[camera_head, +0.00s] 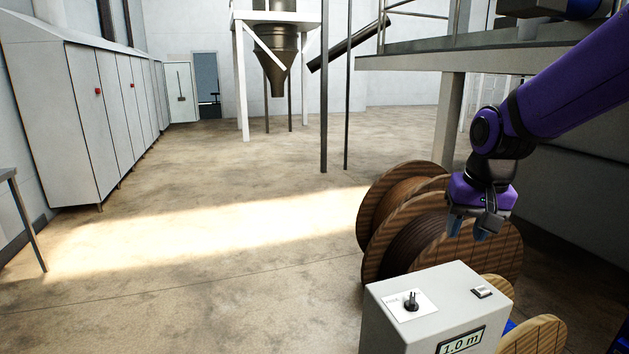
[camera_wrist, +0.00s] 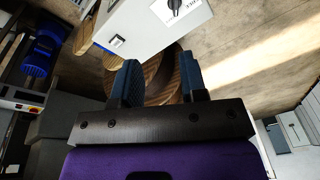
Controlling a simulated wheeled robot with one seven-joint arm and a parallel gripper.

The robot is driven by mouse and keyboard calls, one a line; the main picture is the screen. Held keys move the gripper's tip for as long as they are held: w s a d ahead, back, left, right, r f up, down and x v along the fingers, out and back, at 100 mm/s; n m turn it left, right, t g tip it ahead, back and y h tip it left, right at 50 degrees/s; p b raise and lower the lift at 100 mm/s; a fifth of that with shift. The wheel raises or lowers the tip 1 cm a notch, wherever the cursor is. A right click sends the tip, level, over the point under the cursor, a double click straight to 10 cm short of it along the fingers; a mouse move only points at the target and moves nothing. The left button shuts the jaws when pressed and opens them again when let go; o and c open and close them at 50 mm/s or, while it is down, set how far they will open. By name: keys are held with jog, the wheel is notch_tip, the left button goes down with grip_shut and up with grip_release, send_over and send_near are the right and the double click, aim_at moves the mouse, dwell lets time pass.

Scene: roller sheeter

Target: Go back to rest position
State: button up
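My gripper (camera_head: 472,226) hangs at the right of the head view, above and behind a grey control box (camera_head: 392,333) and in front of wooden cable reels (camera_head: 408,232). In the wrist view my gripper (camera_wrist: 160,82) shows two blue fingers spread apart, with nothing between them but a reel farther off. The box has a dark rotary knob (camera_head: 411,302) on a white plate, a small rocker switch (camera_head: 482,292) and a display (camera_head: 461,341) reading 1.0 m. In the wrist view the box (camera_wrist: 145,25) is at the top, apart from the fingers.
Grey cabinets (camera_head: 75,115) line the left wall. A steel hopper (camera_head: 277,55) on white legs stands at the back. A raised platform (camera_head: 470,55) is at the upper right. The floor (camera_head: 200,220) at left and centre is clear.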

jog(key=s+d+r+n+t, duration=0.1)
jog(key=s+r, duration=0.2)
jog(key=s, duration=0.6)
jog(key=s+d+r+n+t, duration=0.1)
jog(key=s+r, duration=0.3)
jog(key=s, duration=0.6)
jog(key=shift+s+d+r+t, duration=0.2)
jog(key=shift+d+r+t, duration=0.1)
jog(key=shift+d+t, duration=0.35)
